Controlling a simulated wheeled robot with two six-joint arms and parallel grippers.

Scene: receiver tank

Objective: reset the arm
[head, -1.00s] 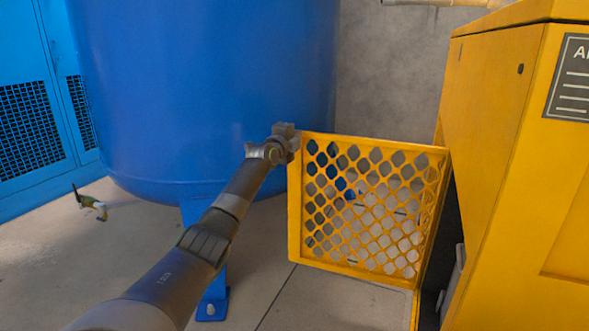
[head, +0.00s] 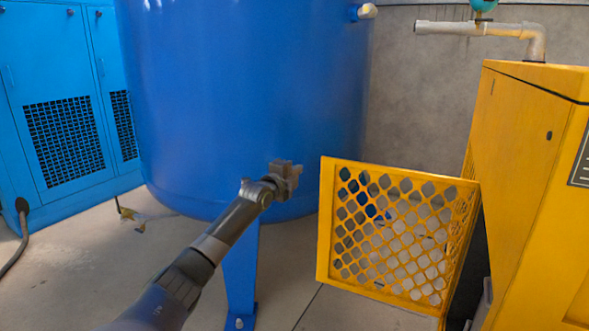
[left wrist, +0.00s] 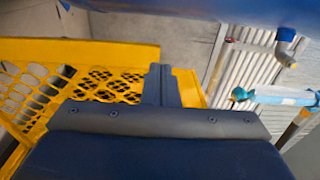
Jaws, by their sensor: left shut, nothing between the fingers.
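My left arm reaches in from the bottom left of the head view. Its gripper (head: 289,174) is shut and empty, in front of the lower part of the blue tank (head: 240,90) and left of the yellow perforated panel (head: 328,225). A small gap shows between gripper and panel in the head view. In the left wrist view the shut fingers (left wrist: 160,84) stand in front of the yellow perforated panel (left wrist: 130,53). My right gripper is not in view.
A yellow cabinet (head: 515,150) stands at the right, beside the panel. A grey pipe (head: 465,28) runs above it. Blue cabinets (head: 60,60) stand at the left. A small item (head: 140,217) and a dark hose (head: 20,240) lie on the floor. A tank leg (head: 240,275) stands behind my arm.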

